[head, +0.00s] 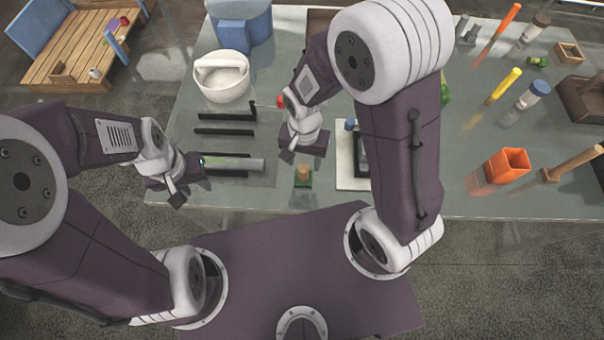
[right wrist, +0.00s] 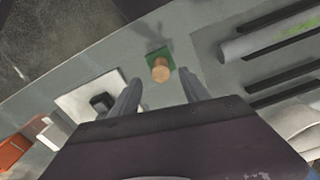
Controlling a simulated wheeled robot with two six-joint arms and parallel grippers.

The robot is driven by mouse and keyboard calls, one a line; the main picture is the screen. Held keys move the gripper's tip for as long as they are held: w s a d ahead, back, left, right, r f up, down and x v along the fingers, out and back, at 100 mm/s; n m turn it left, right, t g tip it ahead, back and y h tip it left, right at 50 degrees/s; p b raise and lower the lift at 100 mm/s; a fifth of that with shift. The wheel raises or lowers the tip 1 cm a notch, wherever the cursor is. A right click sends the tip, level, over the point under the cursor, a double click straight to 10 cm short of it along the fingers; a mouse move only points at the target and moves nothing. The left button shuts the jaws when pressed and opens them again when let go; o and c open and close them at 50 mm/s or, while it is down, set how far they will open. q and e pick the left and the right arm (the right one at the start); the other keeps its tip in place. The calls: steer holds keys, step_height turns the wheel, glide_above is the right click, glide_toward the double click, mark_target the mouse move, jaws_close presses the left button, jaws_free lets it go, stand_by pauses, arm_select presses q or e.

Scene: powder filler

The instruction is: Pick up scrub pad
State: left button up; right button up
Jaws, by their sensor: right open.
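The scrub pad (head: 303,181) is a small green square with a round wooden knob on top. It rests upright on the grey table near its front edge. In the right wrist view the scrub pad (right wrist: 160,68) shows ahead of and between my fingertips, not touched by them. My right gripper (head: 302,152) is open and empty, above the table just behind the pad in the head view. Its two fingers (right wrist: 160,88) are spread in the wrist view. My left gripper (head: 186,182) is over the table's front left; whether it is open is unclear.
Right of the pad lies a white board (head: 346,178) with a dark item on it. Left are a grey tube (head: 240,164) and black bars (head: 225,131). A white bowl (head: 221,83) stands behind. An orange container (head: 506,166) stands right. Bare table surrounds the pad.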

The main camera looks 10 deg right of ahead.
mark_target(304, 168)
steer(key=shift+d+f, duration=0.2)
steer(key=shift+f, duration=0.15)
steer(key=f, duration=0.5)
steer(key=shift+w+a, duration=0.25)
steer(key=shift+s+d, duration=0.1)
steer(key=shift+d, duration=0.05)
steer(key=c, duration=0.7)
jaws_close()
